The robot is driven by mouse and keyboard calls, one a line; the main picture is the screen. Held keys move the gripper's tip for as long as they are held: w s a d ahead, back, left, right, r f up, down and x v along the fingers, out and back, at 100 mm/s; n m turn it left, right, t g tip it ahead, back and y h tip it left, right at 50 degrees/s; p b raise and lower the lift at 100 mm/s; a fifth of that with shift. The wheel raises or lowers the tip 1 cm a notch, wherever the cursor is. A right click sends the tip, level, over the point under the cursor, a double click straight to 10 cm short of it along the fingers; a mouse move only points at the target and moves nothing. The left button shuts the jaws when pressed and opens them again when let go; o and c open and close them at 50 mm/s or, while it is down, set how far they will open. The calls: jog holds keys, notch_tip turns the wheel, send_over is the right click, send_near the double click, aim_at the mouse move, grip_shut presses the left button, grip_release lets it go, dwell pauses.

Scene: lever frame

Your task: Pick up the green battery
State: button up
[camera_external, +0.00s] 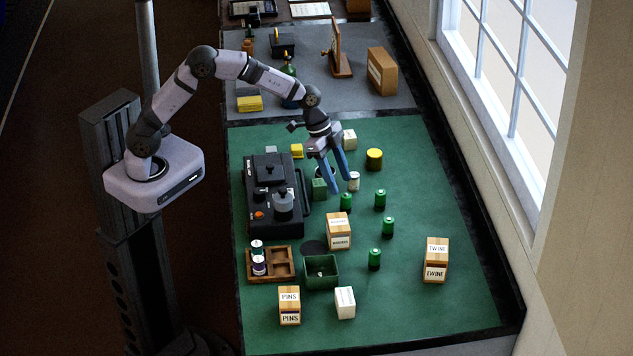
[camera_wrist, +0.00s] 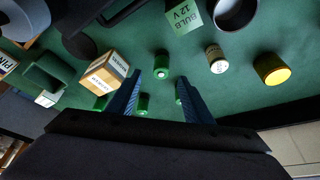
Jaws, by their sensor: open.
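Several green batteries stand upright on the green mat (camera_external: 430,310). One green battery (camera_external: 346,202) is closest to my gripper; others are a second (camera_external: 380,199), a third (camera_external: 388,226) and another nearer the front (camera_external: 374,259). My gripper (camera_external: 341,188) points down with its blue fingers spread and nothing held. In the wrist view, one battery (camera_wrist: 161,62) shows just past the gap between the fingertips (camera_wrist: 158,77). Another battery (camera_wrist: 143,103) shows between the fingers, and a third (camera_wrist: 180,92) is partly hidden by the right finger.
A white jar (camera_external: 354,181) and a green bulb box (camera_external: 319,188) stand close to my gripper. A black device (camera_external: 268,185) is to the left, a yellow cylinder (camera_external: 374,159) behind. A carton (camera_external: 338,231) stands in front. The mat's right side is mostly clear.

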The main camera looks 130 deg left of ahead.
aim_at(344, 194)
jog(key=shift+a, duration=0.25)
jog(key=shift+p+x, duration=2)
jog(key=shift+x, duration=1.65)
jog(key=shift+s+d, duration=0.1)
jog(key=shift+d, duration=0.1)
jog(key=shift+c, duration=0.7)
jog(key=c, duration=1)
notch_tip(344, 194, up, 10)
jog(key=b, duration=0.3)
